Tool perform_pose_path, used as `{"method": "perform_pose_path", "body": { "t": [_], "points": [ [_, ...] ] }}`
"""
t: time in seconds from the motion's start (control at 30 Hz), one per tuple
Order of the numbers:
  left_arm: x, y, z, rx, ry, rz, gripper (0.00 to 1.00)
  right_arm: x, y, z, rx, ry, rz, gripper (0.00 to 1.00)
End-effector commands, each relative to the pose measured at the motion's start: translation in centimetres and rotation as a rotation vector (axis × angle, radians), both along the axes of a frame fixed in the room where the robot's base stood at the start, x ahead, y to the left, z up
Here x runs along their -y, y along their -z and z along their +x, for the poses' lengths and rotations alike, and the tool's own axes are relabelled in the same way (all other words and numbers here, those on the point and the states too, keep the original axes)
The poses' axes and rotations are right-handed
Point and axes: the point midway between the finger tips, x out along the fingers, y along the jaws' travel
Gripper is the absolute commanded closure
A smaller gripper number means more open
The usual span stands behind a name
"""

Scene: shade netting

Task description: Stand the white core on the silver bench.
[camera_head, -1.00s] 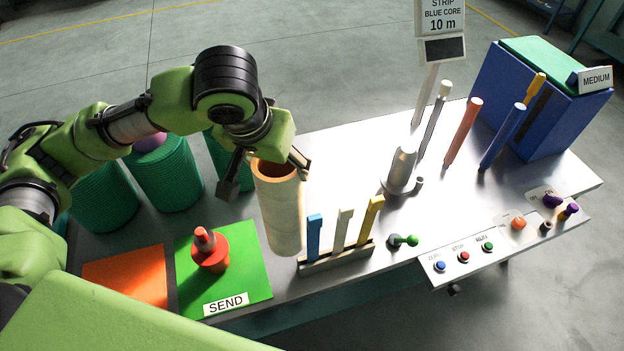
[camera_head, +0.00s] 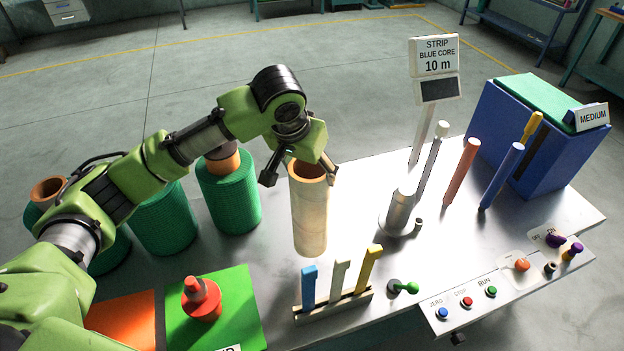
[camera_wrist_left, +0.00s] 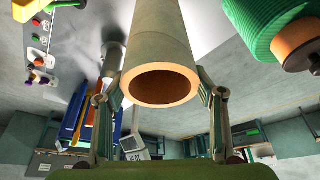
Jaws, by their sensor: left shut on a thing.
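The white core (camera_head: 309,218) is a pale cream tube with an orange-brown end and inside. My left gripper (camera_head: 299,171) is shut on its upper end and holds it upright over the silver bench (camera_head: 350,190), behind the small rack. In the left wrist view the core (camera_wrist_left: 158,45) runs away between the two fingers of the left gripper (camera_wrist_left: 160,95), its open end towards the camera. I cannot tell whether its lower end touches the bench. My right gripper is not in view.
A rack (camera_head: 334,303) with blue, white and yellow tags stands in front of the core. A silver post (camera_head: 403,208) stands to its right, a green netting roll (camera_head: 230,195) to its left. A red object (camera_head: 201,300) sits on a green mat (camera_head: 245,300). Bare bench lies behind the core.

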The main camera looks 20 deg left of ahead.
Motion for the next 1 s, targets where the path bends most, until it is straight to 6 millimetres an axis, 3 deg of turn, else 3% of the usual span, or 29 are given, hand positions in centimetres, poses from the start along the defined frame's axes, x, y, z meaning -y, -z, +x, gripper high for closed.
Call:
{"method": "perform_pose_path", "body": {
  "t": [0.2, 0.5, 0.73, 1.0],
  "points": [
    [-0.4, 3.6, 2.9, -0.001, -0.001, 0.001, 0.93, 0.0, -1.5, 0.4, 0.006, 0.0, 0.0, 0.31],
    [-0.6, 5.6, 4.6, 0.0, -0.001, 0.0, 0.93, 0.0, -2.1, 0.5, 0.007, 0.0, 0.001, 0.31],
    [-0.6, 8.2, 4.4, 0.001, 0.001, -0.001, 0.93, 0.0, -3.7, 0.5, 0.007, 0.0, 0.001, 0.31],
    [-0.6, 8.5, 4.4, 0.002, 0.001, -0.001, 0.93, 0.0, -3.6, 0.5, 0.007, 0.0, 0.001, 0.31]
  ]
}}
